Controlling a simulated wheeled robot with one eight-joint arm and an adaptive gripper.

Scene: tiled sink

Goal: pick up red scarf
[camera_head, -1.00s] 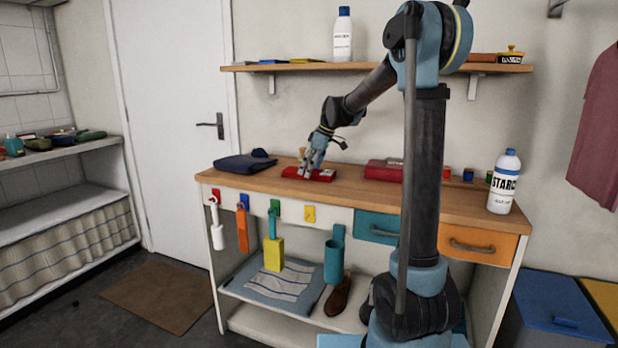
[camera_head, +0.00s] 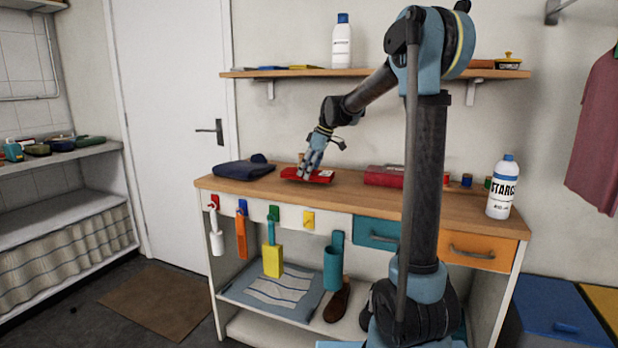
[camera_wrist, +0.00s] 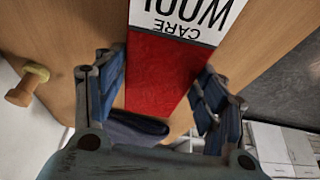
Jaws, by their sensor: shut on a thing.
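The red scarf (camera_head: 294,175) is a flat red bundle at the back middle of the wooden bench top. In the wrist view the red scarf (camera_wrist: 155,75) lies between my two fingers and has a white label reading "WOOL CARE". My gripper (camera_head: 309,174) points down onto it from above. Whether the scarf touches the bench is hard to tell.
A navy folded cloth (camera_head: 243,169) lies left of the scarf on the bench (camera_head: 345,192). Another red item (camera_head: 384,177) lies to the right, then spools and a starch bottle (camera_head: 503,190). A wall shelf (camera_head: 300,72) hangs above.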

